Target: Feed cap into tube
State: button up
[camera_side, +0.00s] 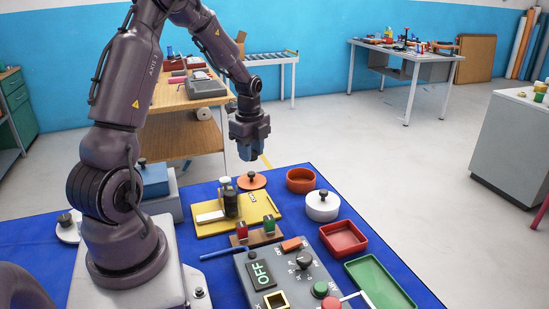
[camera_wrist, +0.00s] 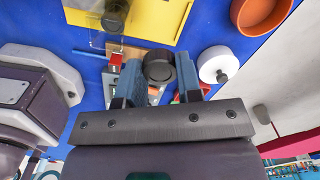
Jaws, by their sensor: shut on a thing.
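My gripper (camera_side: 252,157) hangs above the blue table, over the back of the yellow board. In the wrist view its two blue fingers (camera_wrist: 158,72) are shut on a round black cap (camera_wrist: 158,66). In the side view the cap cannot be told apart from the fingers. On the yellow board (camera_side: 209,229) stands a dark upright cylinder (camera_side: 231,205) with a pale top part beside it, which looks like the tube. It shows partly at the top edge of the wrist view (camera_wrist: 115,14). The cap is apart from it.
A red tray (camera_side: 343,238), a green tray (camera_side: 379,284) and a grey control box (camera_side: 285,275) lie in front. Bare blue cloth shows between them.

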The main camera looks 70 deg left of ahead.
jog(key=s+d, duration=0.2)
jog(key=s, duration=0.5)
jog(key=shift+m, duration=0.6)
jog(key=shift+w+a+f, duration=0.1)
jog(key=shift+f, duration=1.15)
jog(key=shift+w+a+f, duration=0.1)
jog(key=shift+f, duration=1.15)
jog(key=o, duration=1.5)
jog(key=shift+c, duration=0.2)
notch_tip(320, 180, up, 7)
